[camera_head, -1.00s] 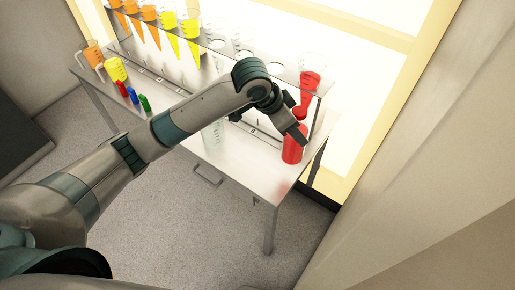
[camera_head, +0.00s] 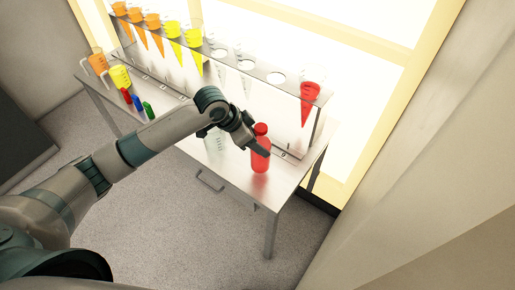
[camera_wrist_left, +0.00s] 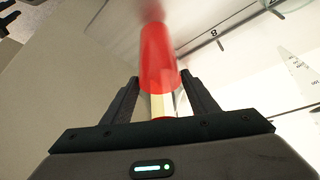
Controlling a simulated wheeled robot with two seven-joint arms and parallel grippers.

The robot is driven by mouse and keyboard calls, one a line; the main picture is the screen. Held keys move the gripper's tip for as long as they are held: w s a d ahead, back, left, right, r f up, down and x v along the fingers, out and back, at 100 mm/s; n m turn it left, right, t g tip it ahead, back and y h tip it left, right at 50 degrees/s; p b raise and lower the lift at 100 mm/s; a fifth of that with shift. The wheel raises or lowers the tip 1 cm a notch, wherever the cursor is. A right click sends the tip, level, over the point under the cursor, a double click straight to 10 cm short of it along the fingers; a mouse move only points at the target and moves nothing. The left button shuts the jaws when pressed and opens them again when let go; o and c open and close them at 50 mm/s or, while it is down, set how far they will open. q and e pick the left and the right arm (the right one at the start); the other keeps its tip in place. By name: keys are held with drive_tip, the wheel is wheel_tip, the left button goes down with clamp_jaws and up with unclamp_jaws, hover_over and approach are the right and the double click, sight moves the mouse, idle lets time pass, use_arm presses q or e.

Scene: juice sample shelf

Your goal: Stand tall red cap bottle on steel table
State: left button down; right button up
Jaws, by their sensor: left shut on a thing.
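A tall red bottle with a red cap (camera_head: 261,158) is upright over the front right part of the steel table (camera_head: 228,173). My left gripper (camera_head: 256,147) is shut on its upper part from the left. The left wrist view shows the bottle (camera_wrist_left: 158,55) between the two dark fingers of this gripper (camera_wrist_left: 160,82). I cannot tell whether its base touches the tabletop. My right gripper is not in view.
A steel rack (camera_head: 235,68) along the back holds orange, yellow and red cones, with several empty holes. A clear beaker (camera_head: 215,142) stands left of the bottle.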

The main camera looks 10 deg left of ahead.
use_arm(q)
wheel_tip(320, 180, down, 4)
drive_tip(key=shift+r+p, duration=0.1)
drive_tip(key=shift+p, duration=0.65)
drive_tip(key=c, duration=0.7)
unclamp_jaws()
drive_tip(key=b+v, duration=0.2)
drive_tip(key=v, duration=1)
